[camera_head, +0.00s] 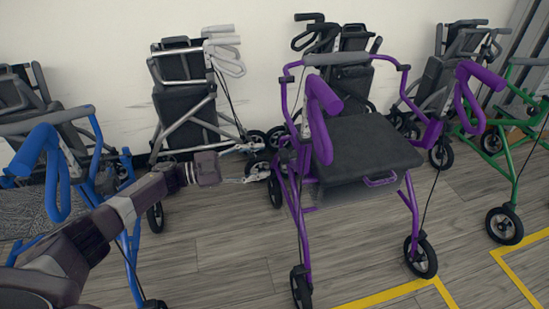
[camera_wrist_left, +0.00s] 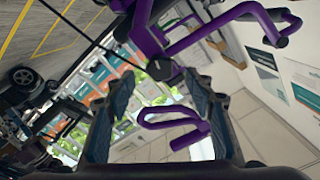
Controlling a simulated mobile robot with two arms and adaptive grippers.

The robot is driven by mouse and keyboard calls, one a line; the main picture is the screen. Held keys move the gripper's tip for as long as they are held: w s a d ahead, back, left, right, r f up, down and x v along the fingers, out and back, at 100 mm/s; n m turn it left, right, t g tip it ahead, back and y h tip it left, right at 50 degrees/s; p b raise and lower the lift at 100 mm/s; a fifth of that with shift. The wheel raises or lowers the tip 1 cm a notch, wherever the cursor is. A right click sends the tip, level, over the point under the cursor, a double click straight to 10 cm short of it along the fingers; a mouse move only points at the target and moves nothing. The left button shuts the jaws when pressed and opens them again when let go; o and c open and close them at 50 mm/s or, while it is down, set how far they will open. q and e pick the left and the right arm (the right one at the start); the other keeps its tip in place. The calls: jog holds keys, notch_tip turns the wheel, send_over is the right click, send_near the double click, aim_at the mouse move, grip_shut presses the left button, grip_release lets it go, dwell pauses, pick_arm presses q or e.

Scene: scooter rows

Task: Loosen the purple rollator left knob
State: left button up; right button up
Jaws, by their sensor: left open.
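The purple rollator (camera_head: 303,213) stands upright in the middle of the head view, with a dark seat and purple hand grips. My left gripper (camera_head: 263,160) reaches in from the left, level with the upper part of the rollator's near-left frame post. Its fingers are spread, with nothing held between them. In the left wrist view the gripper (camera_wrist_left: 160,85) is open, and a small dark knob (camera_wrist_left: 161,68) on the purple frame shows between the fingertips. It appears beyond them; contact cannot be told. In the head view I cannot make the knob out clearly.
A blue rollator (camera_head: 57,180) stands at left, partly behind my left arm. A green rollator (camera_head: 513,170) stands at right. Folded grey and black rollators (camera_head: 187,105) line the wall. Yellow lines (camera_head: 390,294) mark the open floor in front.

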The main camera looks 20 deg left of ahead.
pick_arm(q)
jog(key=v, duration=0.5)
dwell(0.4)
